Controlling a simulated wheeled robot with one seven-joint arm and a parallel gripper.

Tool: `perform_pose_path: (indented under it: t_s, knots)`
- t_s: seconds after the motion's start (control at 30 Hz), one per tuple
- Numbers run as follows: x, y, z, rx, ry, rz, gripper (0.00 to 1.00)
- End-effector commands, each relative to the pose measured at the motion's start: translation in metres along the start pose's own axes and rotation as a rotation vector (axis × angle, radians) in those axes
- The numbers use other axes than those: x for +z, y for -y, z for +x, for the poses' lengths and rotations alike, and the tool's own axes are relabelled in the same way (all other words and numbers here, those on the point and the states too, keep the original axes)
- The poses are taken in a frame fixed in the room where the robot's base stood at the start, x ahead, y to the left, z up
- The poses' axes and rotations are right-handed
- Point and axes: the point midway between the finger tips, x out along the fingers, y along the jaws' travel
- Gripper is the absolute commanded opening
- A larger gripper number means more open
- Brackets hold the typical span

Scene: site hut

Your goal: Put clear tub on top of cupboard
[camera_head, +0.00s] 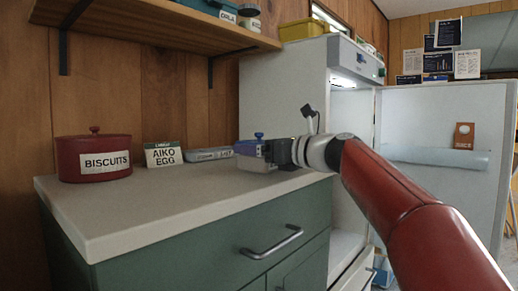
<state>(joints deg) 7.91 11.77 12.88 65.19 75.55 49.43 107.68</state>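A clear tub (250,161) with a blue lid and blue knob is over the back right part of the pale worktop (170,207) of the green cupboard (215,248). It looks upright. I cannot tell whether its base touches the worktop. My gripper (277,152) comes in from the right, with its dark fingers against the tub's right side. The fingertips are partly hidden, so I cannot see whether they are closed on the tub.
A red BISCUITS tin (93,160), an AIKO EGG sign (163,155) and a grey labelled case (209,154) stand along the back. A wooden shelf (160,28) hangs above. An open white fridge (285,95) stands right. The worktop's front is clear.

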Motion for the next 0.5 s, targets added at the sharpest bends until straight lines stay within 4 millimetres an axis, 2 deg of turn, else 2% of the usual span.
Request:
perform_pose_path:
  t_s: [0.3,0.5]
  knots:
    - [0.0,0.001,-0.067,-0.006,0.0,-0.001,0.92]
    - [0.0,0.0,-0.101,-0.005,0.0,-0.001,0.92]
